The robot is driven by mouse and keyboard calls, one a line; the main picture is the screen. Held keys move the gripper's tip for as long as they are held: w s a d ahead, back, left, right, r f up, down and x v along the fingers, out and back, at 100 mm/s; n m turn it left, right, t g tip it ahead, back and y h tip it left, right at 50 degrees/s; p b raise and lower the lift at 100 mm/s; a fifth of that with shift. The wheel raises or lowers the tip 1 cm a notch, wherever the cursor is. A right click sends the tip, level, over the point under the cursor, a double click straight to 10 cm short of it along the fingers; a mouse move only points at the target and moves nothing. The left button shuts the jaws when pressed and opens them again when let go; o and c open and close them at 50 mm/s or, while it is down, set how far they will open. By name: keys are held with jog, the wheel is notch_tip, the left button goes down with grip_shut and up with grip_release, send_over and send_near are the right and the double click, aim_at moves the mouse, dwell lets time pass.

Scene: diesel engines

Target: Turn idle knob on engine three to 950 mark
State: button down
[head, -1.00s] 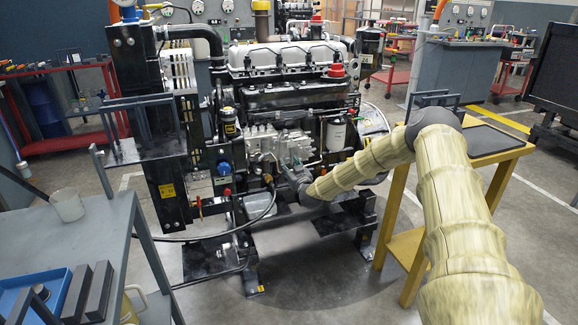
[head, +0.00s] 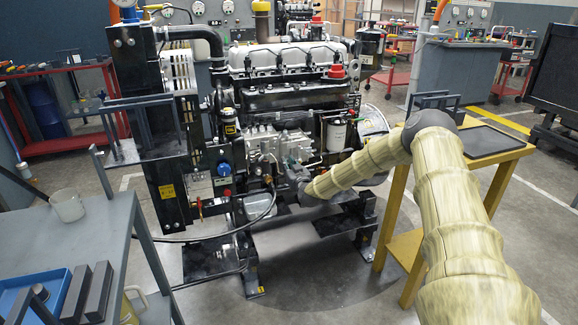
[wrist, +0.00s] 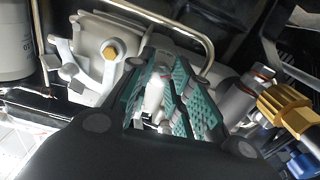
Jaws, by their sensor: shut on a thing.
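The diesel engine (head: 290,95) stands on a black frame in the middle of the head view. My gripper (head: 290,172) reaches the lower front of its pump side, and the arm hides part of the engine there. In the wrist view, the green-padded fingers of my gripper (wrist: 163,78) are closed around a small pale grey part, which appears to be the idle knob (wrist: 154,95). A thin red mark shows near its top. The fingers hide most of the knob. I cannot read a scale or a 950 mark in either view.
In the wrist view, a metal pipe (wrist: 165,22), a lever with a brass bolt (wrist: 110,53) and a yellow fitting (wrist: 283,105) crowd the fingers. A grey bench (head: 110,215) stands front left and a yellow table (head: 500,150) right.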

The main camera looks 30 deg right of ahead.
jog(key=shift+f+m, duration=0.1)
jog(key=shift+m, duration=0.2)
jog(key=m+b, duration=3.4)
jog(key=shift+f+m, duration=0.1)
jog(key=shift+m, duration=0.3)
jog(key=c, duration=1.3)
grip_release()
jog(key=shift+r, duration=0.2)
